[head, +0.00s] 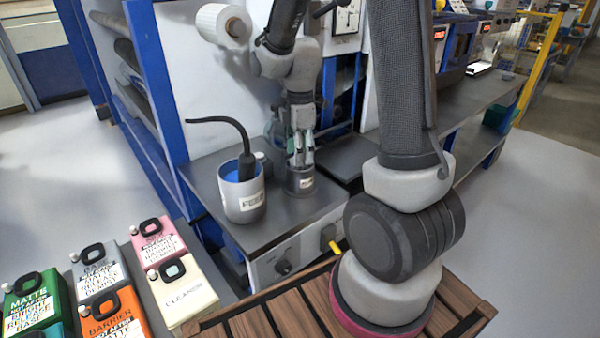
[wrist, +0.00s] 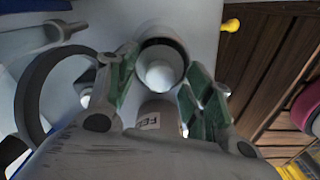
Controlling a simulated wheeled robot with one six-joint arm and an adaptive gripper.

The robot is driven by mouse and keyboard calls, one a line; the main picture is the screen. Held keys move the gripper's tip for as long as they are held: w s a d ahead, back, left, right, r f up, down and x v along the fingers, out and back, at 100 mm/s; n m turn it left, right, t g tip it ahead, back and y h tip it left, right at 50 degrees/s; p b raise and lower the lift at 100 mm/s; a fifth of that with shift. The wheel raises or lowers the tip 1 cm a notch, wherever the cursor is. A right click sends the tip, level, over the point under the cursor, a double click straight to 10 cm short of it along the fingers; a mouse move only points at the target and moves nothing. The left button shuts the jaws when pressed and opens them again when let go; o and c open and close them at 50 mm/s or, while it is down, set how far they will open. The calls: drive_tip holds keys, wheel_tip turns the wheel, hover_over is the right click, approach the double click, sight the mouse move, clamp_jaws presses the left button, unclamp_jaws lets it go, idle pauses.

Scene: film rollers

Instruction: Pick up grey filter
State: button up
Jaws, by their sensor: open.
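A grey cylinder with a white label, which I take to be the grey filter (head: 300,182), stands upright on the dark bench top in the head view. It also shows in the wrist view (wrist: 158,112), between the fingers, with part of its label visible. My gripper (head: 300,155) points down directly over it in the head view. In the wrist view my gripper (wrist: 160,78) is open, with one green-padded finger on each side of the cylinder. I cannot tell whether either pad touches it.
A metal pot (head: 243,203) with blue contents and a black curved hose stands close left of the filter. Several labelled canisters (head: 185,292) sit at lower left. A white roll (head: 223,24) is mounted behind. A slatted wooden top (head: 250,320) lies in front.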

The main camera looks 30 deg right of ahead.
clamp_jaws()
idle(0.3)
